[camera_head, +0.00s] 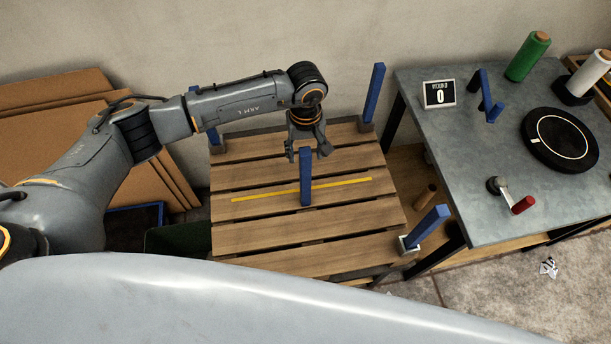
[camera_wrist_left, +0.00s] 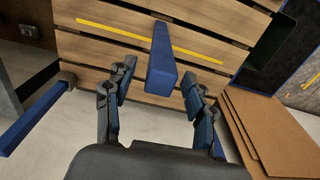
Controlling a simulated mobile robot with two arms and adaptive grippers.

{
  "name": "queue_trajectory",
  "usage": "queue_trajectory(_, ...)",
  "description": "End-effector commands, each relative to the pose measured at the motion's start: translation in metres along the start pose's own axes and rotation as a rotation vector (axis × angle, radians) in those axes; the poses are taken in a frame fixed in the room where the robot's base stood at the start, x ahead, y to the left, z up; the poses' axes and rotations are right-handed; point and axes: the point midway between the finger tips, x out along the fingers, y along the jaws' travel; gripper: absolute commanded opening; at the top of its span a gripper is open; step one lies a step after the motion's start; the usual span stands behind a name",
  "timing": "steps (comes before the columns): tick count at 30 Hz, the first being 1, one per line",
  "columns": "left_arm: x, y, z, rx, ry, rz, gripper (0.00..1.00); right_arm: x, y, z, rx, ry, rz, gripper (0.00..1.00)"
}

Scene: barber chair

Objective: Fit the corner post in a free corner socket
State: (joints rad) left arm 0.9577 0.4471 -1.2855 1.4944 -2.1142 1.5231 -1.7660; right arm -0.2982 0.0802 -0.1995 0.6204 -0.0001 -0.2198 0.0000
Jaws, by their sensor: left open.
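A blue corner post (camera_head: 306,180) is over the middle of the wooden pallet (camera_head: 240,177), crossing the yellow strip in the picture. I cannot tell whether it stands or lies there. My left gripper (camera_head: 308,152) is open at the post's far end. In the left wrist view the post (camera_wrist_left: 161,62) shows between the spread fingers (camera_wrist_left: 159,78), with gaps on both sides. Blue posts are at the pallet's back right (camera_head: 374,95), front right (camera_head: 427,228) and back left (camera_head: 214,133) corners. The front left corner is hidden behind my own body. My right gripper is not in view.
A grey table (camera_head: 455,170) on the right holds a bent blue piece (camera_head: 489,97), spools, a black disc (camera_head: 559,140), a red-handled crank (camera_head: 511,195) and a counter sign (camera_head: 440,94). Cardboard sheets (camera_head: 60,150) lean at the left wall. The slats around the middle post are clear.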

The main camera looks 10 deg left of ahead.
Motion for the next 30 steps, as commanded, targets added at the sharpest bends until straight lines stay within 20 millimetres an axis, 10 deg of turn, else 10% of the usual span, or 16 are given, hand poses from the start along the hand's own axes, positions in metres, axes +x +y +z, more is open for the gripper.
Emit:
queue_trajectory(11, 0.016, 0.0, 0.0, 0.0, 0.0, 0.001, 0.55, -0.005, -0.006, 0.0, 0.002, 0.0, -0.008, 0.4)
queue_trajectory(20, 0.016, 0.0, 0.0, -0.001, 0.0, 0.0, 0.0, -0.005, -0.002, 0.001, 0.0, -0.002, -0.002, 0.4)
queue_trajectory(30, 0.015, 0.0, 0.0, -0.001, 0.001, 0.001, 0.0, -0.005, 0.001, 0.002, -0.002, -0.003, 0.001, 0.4)
